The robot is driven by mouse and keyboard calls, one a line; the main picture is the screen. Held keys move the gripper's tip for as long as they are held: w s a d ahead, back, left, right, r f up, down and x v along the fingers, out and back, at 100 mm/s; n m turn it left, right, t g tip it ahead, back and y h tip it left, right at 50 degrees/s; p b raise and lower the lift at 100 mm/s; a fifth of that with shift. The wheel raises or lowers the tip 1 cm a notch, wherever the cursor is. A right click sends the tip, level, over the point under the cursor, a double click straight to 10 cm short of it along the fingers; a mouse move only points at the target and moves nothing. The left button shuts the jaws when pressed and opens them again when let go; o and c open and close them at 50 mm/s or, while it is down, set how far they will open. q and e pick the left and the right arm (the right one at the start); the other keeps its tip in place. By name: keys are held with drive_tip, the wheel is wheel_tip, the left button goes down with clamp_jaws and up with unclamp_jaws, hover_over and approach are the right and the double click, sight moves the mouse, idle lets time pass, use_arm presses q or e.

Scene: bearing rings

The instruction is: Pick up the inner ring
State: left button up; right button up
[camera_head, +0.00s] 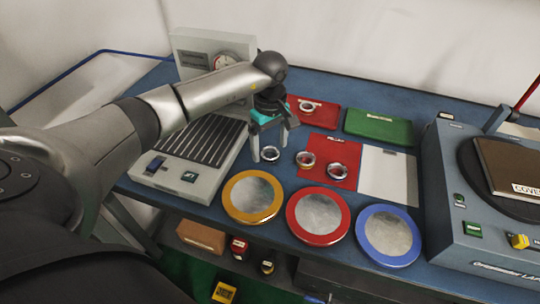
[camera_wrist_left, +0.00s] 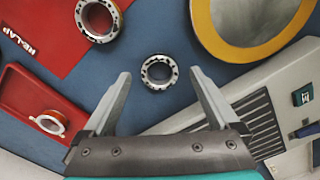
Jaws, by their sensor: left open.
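A small steel ring (camera_head: 270,153) lies flat on the blue bench, just left of the red mat; no label tells whether it is the inner ring. My left gripper (camera_head: 272,142) is open and empty, pointing down around and above this ring. In the left wrist view the ring (camera_wrist_left: 159,72) shows between and a little beyond the open fingertips (camera_wrist_left: 160,76), not touching them. Two more rings, one at left (camera_head: 306,159) and one at right (camera_head: 337,170), lie on the red mat. Another ring (camera_head: 306,106) lies in the small red tray. My right gripper is not in view.
The red mat (camera_head: 345,150) adjoins a white mat (camera_head: 390,178). Yellow (camera_head: 252,197), red (camera_head: 318,216) and blue-rimmed (camera_head: 388,235) round plates line the front. A gauge stand with a ribbed plate (camera_head: 200,138) is left; a lapping machine (camera_head: 450,220) is right. A green tray (camera_head: 379,127) lies behind.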

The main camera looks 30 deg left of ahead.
use_arm(q)
drive_tip(key=shift+f, duration=0.55)
clamp_jaws()
idle(0.4)
